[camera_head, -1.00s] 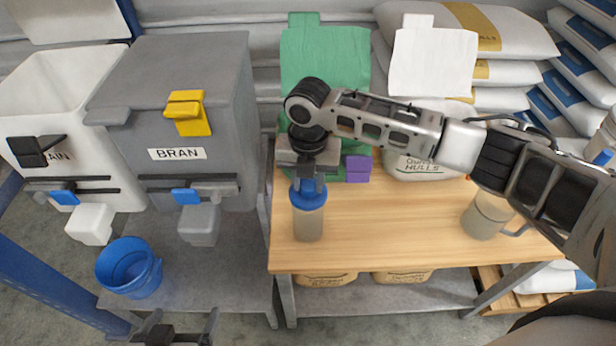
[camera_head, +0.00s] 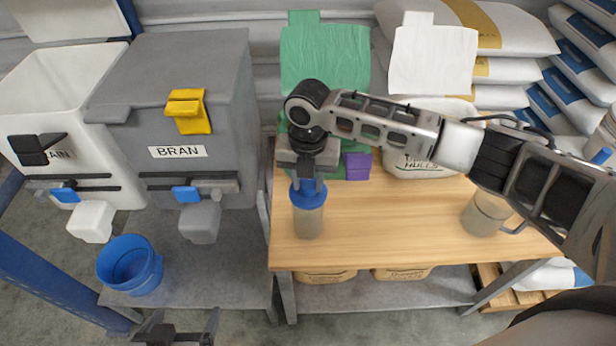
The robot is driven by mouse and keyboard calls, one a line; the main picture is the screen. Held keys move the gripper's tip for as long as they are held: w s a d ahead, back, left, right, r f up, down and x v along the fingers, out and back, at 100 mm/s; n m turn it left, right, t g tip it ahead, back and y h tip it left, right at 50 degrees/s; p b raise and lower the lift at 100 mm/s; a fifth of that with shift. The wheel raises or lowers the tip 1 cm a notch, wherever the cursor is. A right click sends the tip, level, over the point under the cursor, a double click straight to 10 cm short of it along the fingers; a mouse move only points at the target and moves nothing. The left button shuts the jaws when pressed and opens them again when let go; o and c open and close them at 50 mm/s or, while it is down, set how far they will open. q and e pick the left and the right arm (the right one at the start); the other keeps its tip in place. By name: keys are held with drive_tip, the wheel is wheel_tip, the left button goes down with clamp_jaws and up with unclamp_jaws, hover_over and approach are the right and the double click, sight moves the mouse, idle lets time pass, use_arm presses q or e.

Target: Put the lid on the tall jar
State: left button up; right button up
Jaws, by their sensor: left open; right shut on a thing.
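The tall jar (camera_head: 308,222) stands upright on the wooden table (camera_head: 400,240) near its left edge. It looks like clear plastic with pale contents. The blue lid (camera_head: 308,194) is at the jar's mouth and looks level. My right gripper (camera_head: 308,182) comes down from above and is shut on the lid. Its fingers hide part of the lid's top, and I cannot tell whether the lid is fully seated. My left gripper (camera_head: 178,334) is at the bottom edge of the view, open and empty, away from the jar.
A clear jug (camera_head: 482,216) stands at the table's right side. A purple block (camera_head: 357,166) sits behind the jar by a green bag (camera_head: 325,60). Grey and white hoppers (camera_head: 180,100) and a blue bucket (camera_head: 130,265) are at left. The table's middle is clear.

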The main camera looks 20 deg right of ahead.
drive_tip(key=shift+f, duration=0.4)
idle(0.4)
drive_tip(key=o, duration=1)
wheel_tip(320, 180, up, 16)
